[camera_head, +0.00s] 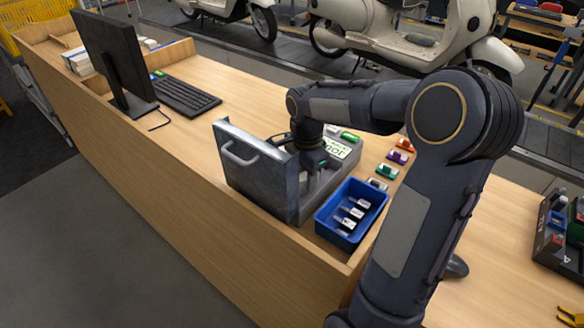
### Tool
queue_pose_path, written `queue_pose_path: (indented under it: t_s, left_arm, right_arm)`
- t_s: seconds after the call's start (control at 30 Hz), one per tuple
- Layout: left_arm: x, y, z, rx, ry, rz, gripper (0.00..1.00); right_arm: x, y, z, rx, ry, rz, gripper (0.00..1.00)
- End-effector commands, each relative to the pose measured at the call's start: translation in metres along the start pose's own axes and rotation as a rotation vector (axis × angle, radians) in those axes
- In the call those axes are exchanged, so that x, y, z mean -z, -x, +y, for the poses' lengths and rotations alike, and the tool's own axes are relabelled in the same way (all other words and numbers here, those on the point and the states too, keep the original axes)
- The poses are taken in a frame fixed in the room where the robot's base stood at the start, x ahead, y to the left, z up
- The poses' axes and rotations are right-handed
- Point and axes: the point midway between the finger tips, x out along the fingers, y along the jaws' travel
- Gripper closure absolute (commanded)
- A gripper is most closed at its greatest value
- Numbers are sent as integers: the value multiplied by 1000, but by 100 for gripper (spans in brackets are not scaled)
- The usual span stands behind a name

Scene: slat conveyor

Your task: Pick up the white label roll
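My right arm reaches in from the right and bends down. Its gripper (309,158) points down over the open grey metal box (248,172) on the wooden counter. The fingertips are dark and small against the box, so I cannot tell whether they are open or shut, or hold anything. A small whitish piece (332,129) lies just behind the box, next to a green one (349,136); I cannot tell for certain that it is the white label roll. My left gripper is not in view.
A blue bin (327,229) with several small white and dark pieces stands right of the box. Small orange (405,144), purple (398,157) and other coloured pieces lie behind the bin. A monitor (112,58) and keyboard (186,96) are at left. A dark case (563,235) is at far right.

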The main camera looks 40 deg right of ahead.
Motion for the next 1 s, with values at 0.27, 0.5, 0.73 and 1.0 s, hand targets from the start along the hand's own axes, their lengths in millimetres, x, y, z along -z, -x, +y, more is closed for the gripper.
queue_pose_path:
  t_s: [0.27, 0.5, 0.73, 1.0]
  left_arm:
    - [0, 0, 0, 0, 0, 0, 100]
    - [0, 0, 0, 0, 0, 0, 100]
    - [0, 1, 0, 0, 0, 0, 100]
    - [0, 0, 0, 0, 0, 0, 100]
  right_arm:
    - [0, -8, 0, 1, 1, -1, 63]
    - [0, -7, 0, 1, 1, -1, 89]
    - [0, -6, -1, 4, 1, 0, 100]
    - [0, -3, -1, 5, 1, 0, 100]
